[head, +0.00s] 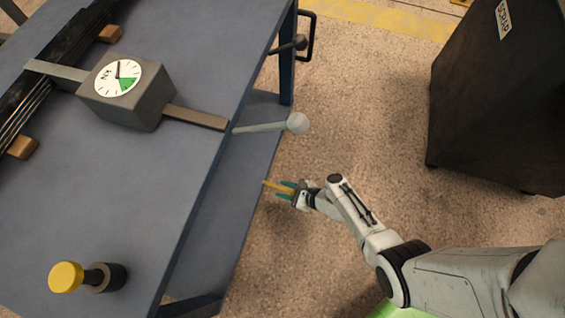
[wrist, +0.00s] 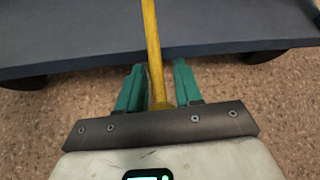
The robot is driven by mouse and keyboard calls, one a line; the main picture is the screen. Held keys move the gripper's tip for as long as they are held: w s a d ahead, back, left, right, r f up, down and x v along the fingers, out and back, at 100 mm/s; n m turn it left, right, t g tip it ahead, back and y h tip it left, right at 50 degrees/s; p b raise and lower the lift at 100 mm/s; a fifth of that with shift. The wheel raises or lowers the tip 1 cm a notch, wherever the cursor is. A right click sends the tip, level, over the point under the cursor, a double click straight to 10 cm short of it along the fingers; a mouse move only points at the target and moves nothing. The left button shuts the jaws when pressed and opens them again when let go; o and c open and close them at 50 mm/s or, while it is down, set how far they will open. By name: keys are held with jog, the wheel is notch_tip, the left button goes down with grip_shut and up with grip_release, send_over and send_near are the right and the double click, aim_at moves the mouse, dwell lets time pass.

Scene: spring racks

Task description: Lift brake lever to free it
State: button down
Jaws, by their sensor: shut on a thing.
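My gripper (head: 284,190) is low beside the blue table's right edge, with its teal fingers on either side of a yellow bar (head: 269,184). In the wrist view the bar (wrist: 152,45) runs from between the fingers (wrist: 157,72) up across the blue surface. Its far end is out of that view. I cannot tell whether this bar is the brake lever or whether it is fixed to anything. A pale grey lever with a round knob (head: 297,123) sticks out from the table edge, above and apart from my gripper. A darker knobbed lever (head: 299,42) is farther back.
The blue table (head: 150,190) carries a grey box with a dial (head: 145,98), dark leaf springs (head: 48,70) and a yellow-capped knob (head: 66,277). A dark scrap bin (head: 497,110) stands at the right. The speckled floor between is clear.

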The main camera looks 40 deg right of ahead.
jog(key=shift+s+d+r+g+h+p, duration=0.15)
jog(key=shift+r+g+h+p, duration=0.55)
jog(key=shift+p, duration=0.85)
jog(key=shift+s+d+r+g+h+p, duration=0.15)
jog(key=shift+r+g+p, duration=0.35)
jog(key=shift+r+p, duration=0.7)
notch_tip(320, 180, up, 2)
jog(key=p, duration=0.4)
jog(key=shift+a, duration=0.15)
jog(key=shift+s+d+f, duration=0.15)
jog(key=shift+d, duration=0.05)
jog(key=c, duration=1.4)
grip_release()
jog(key=shift+d, duration=0.1)
jog(key=o, duration=0.5)
jog(key=shift+o, duration=0.3)
jog(key=shift+w+a, duration=0.2)
